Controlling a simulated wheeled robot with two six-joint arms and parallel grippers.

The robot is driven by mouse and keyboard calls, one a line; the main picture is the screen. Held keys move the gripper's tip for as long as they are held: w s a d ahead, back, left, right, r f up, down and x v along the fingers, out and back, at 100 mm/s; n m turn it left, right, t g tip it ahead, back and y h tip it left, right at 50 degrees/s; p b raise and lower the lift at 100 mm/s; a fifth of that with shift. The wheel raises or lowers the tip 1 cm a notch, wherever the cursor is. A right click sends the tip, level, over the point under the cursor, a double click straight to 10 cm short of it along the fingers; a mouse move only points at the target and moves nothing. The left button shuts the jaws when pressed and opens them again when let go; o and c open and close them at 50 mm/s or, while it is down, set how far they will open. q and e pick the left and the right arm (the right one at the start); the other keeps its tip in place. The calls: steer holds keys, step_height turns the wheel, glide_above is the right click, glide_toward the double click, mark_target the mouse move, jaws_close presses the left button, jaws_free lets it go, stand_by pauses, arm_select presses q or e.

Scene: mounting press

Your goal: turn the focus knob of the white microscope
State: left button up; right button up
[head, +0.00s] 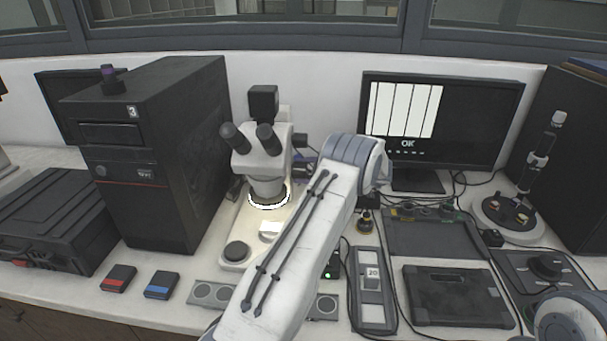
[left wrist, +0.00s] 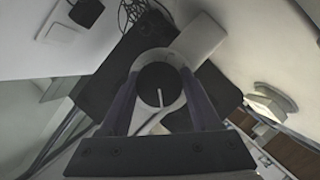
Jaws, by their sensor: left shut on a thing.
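The white microscope (head: 266,178) stands on the bench left of centre in the head view, with black eyepieces and a lit ring under its head. My left gripper (head: 308,168) is at the right side of the microscope, mostly hidden behind my own arm. In the left wrist view, the fingers of my left gripper (left wrist: 163,98) are shut on the round black focus knob (left wrist: 158,82), one finger on each side. A white line on the knob's face points down in that view. My right gripper is not in view.
A black computer tower (head: 160,150) stands close on the microscope's left. A monitor (head: 445,115) is at the back right. Small red and blue boxes (head: 118,278) lie in front of the tower. A black tablet (head: 458,296) and cables take up the bench on the right.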

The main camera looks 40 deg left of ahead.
arm_select(q)
steer(key=shift+n, duration=0.3)
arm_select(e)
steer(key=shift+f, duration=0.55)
arm_select(q)
steer(key=o, duration=1.4)
steer(key=shift+d, duration=0.1)
steer(key=shift+b+v, duration=1.1)
steer(key=shift+v, duration=4.1)
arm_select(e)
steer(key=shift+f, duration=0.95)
arm_select(q)
steer(key=shift+s+f, duration=0.1)
